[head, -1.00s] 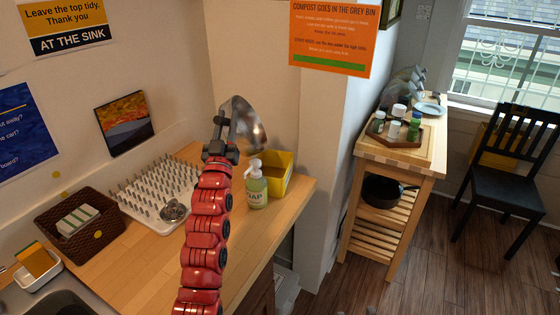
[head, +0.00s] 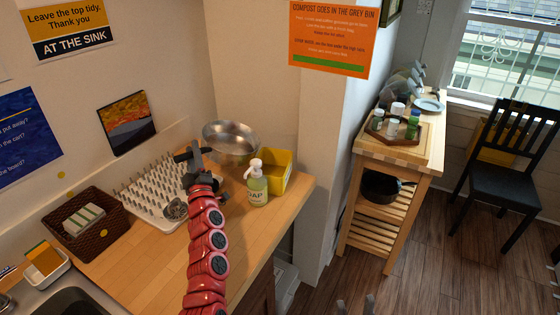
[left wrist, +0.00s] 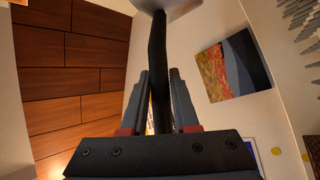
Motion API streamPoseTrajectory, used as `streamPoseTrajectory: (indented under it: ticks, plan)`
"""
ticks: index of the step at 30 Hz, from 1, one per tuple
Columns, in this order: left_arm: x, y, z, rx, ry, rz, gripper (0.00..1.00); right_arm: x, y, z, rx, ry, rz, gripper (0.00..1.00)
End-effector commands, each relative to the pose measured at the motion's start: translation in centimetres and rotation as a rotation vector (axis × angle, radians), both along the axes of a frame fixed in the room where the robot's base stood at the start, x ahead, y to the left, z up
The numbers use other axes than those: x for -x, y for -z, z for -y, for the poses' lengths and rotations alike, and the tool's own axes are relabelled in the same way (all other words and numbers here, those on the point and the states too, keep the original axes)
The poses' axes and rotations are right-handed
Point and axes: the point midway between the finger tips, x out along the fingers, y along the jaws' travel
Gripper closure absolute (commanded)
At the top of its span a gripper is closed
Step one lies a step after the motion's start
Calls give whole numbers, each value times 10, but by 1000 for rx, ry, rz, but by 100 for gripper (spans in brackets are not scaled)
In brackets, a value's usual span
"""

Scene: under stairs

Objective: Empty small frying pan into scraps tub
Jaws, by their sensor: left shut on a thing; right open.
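My left gripper (head: 193,155) is shut on the dark handle of the small frying pan (head: 232,141), above the back of the wooden counter. The pan is silvery, roughly level, with its shiny inside facing up; I make out no food in it. In the left wrist view the handle (left wrist: 159,65) runs between the fingers to the pan's edge (left wrist: 172,5) at the top. A yellow tub (head: 288,178), perhaps the scraps tub, stands on the counter below and right of the pan; its inside is partly hidden. My right gripper (head: 355,306) shows only its open fingertips at the bottom edge.
A soap bottle (head: 257,186) stands against the tub's front left. A white spiked drying rack (head: 150,205) and a brown basket (head: 104,237) are to the left. A wooden cart (head: 400,155) holds a jar tray and, below, a dark pan (head: 380,186). The front counter is clear.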

Motion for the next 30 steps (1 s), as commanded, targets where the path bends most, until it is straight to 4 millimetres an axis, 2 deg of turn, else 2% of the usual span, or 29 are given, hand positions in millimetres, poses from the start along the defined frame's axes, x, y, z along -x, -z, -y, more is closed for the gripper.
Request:
streamPoseTrajectory:
  ticks: [4, 8, 9, 12, 13, 19, 27, 30]
  plan:
    - [-3, 25, -23, 142, -3, -18, 100, 0, 3, 0, 0, 0, 0, 50]
    - [-3, 27, -24, 162, 0, -18, 100, 0, 3, 0, 0, 0, 0, 50]
    - [-4, 35, -24, 192, 0, -22, 100, 0, 6, 0, 0, 0, 0, 50]
    - [-6, 51, -42, 286, -3, -31, 100, 0, 9, 0, 0, 0, 0, 50]
    - [-6, 52, -43, 300, -1, -33, 100, 0, 8, 0, 0, 0, 0, 50]
    - [-6, 45, -41, 296, 0, -31, 100, 0, 3, 0, 0, 0, 0, 50]
    - [-6, 14, -41, 295, 1, -32, 100, 0, -26, 0, 0, 0, 0, 50]
    - [-6, 9, -41, 294, 2, -32, 100, 0, -30, 0, 0, 0, 0, 50]
